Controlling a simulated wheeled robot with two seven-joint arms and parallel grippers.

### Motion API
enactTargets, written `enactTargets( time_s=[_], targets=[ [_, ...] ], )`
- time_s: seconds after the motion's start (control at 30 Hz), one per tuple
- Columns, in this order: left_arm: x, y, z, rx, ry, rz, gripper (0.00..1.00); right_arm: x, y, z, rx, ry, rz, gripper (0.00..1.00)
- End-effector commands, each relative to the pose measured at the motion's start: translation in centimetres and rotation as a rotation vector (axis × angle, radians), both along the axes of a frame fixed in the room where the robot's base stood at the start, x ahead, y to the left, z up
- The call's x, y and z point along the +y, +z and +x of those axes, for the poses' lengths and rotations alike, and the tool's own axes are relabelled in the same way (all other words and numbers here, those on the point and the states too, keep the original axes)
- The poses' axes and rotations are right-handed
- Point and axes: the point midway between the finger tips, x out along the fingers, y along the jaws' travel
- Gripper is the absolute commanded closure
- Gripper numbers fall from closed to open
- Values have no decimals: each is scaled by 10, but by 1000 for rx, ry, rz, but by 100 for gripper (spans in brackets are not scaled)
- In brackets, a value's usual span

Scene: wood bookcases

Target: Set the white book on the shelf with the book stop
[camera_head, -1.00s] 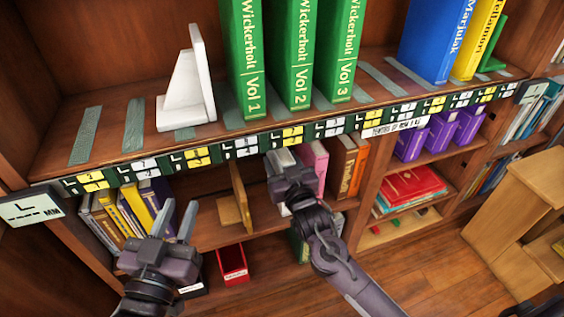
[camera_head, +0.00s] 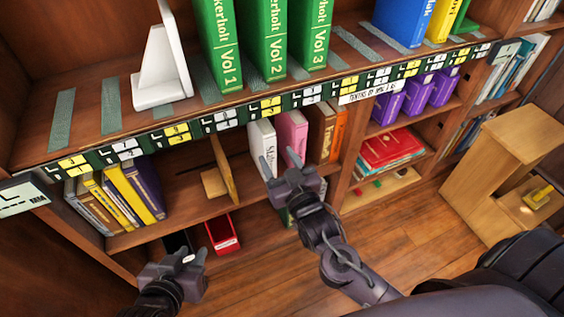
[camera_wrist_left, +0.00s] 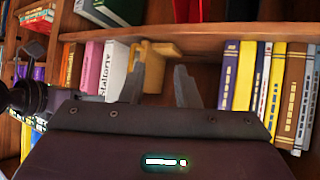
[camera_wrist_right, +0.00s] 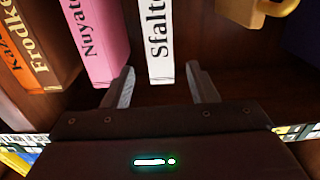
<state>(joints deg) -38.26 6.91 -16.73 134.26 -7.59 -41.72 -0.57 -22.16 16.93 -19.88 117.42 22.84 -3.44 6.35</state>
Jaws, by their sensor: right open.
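The white book (camera_head: 262,142) stands upright on the middle shelf, left of a pink book (camera_head: 291,135). My right gripper (camera_head: 279,163) is open in front of these books. In the right wrist view the white book (camera_wrist_right: 158,45) shows between and beyond the open fingers (camera_wrist_right: 160,72); I cannot tell whether they touch it. A wooden book stop (camera_head: 224,172) stands on the same shelf, left of the white book. A white book stop (camera_head: 160,72) stands on the top shelf, left of the green books. My left gripper (camera_head: 178,262) is low at the left, its fingers open and empty in its wrist view (camera_wrist_left: 162,68).
Green books (camera_head: 262,45) stand on the top shelf, with bare floor strips left of the white stop. Yellow and purple books (camera_head: 130,190) fill the middle shelf's left end. A wooden step unit (camera_head: 510,150) stands right.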

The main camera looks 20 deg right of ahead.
Motion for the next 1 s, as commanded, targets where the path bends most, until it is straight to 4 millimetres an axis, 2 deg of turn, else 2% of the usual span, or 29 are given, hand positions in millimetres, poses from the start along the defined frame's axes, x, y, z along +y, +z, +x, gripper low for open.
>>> enactTargets(
  time_s=[0.17,0.27,0.37,0.5,0.6,0.7,0.8,1.0],
  targets=[
    [3,-14,-12,77,-7,31,72,0,0,-14,1,1,0,48],
    [3,-17,-15,91,-9,37,72,8,-6,-20,47,21,8,48],
    [3,-18,-15,94,-9,39,72,33,-25,-38,196,92,17,48],
    [4,-18,-15,94,-9,39,72,75,-52,-81,460,244,-9,48],
    [3,-18,-15,93,-9,38,72,95,-62,-112,603,338,-50,48],
    [4,-18,-15,92,-9,38,72,105,-68,-132,688,396,-87,48],
    [4,-18,-15,92,-8,38,72,108,-69,-140,717,418,-103,48],
    [4,-18,-15,91,-8,38,72,108,-70,-140,718,418,-104,48]
  ],
)
